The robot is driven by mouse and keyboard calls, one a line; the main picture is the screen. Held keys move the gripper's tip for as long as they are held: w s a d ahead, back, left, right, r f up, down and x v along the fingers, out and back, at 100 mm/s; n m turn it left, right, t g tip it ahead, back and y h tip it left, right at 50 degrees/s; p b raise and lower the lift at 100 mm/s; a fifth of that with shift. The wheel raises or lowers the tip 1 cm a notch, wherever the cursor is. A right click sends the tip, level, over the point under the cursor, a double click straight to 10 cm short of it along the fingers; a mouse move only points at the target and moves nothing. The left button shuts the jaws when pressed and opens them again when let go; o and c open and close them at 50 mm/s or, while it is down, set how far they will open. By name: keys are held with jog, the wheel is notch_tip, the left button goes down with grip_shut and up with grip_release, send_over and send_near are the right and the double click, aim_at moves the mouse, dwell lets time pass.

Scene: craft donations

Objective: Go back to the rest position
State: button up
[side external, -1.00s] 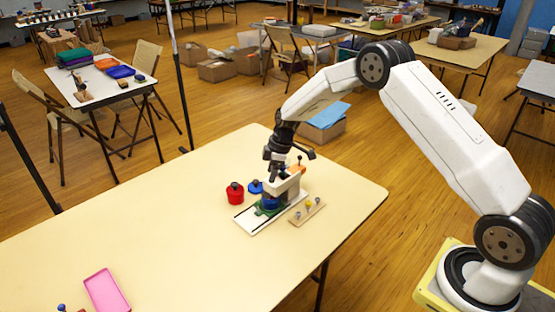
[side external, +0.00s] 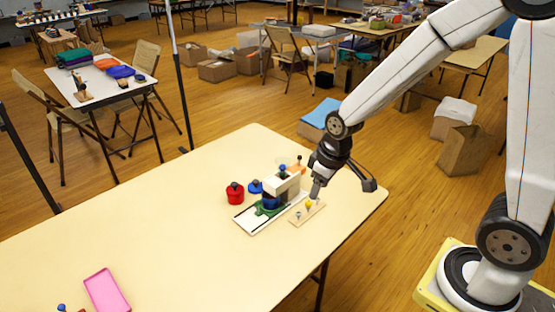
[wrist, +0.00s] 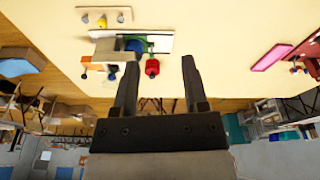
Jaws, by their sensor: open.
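My gripper (wrist: 160,90) is open in the wrist view, with nothing between its two fingers. In the side view my gripper (side external: 317,190) is over the right part of the cream table (side external: 170,215), by the small wooden strip with knobs, and whether it touches the strip cannot be told. The white block device on its white base (side external: 250,222) stands just left of it, with green and blue parts in it. A red lidded pot (side external: 235,194) and a blue knobbed piece (side external: 255,187) stand left of the device.
A pink tray (side external: 106,291) lies at the table's near left. An orange piece (side external: 298,168) is behind the device. The middle of the table is clear. Cardboard boxes (side external: 465,150) and other tables stand on the floor behind.

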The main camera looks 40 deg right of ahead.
jog(key=s+m, duration=0.2)
jog(key=s, duration=0.5)
jog(key=shift+a, duration=0.4)
jog(key=shift+w+r, duration=0.1)
jog(key=shift+w, duration=0.05)
jog(key=shift+c, duration=0.2)
jog(key=m+h, duration=0.2)
jog(key=m, duration=0.4)
send_over(257, 202)
jog(key=shift+t, duration=0.3)
jog(key=shift+f, duration=7.1)
jog(key=shift+f, duration=0.15)
jog(key=shift+f, duration=3.6)
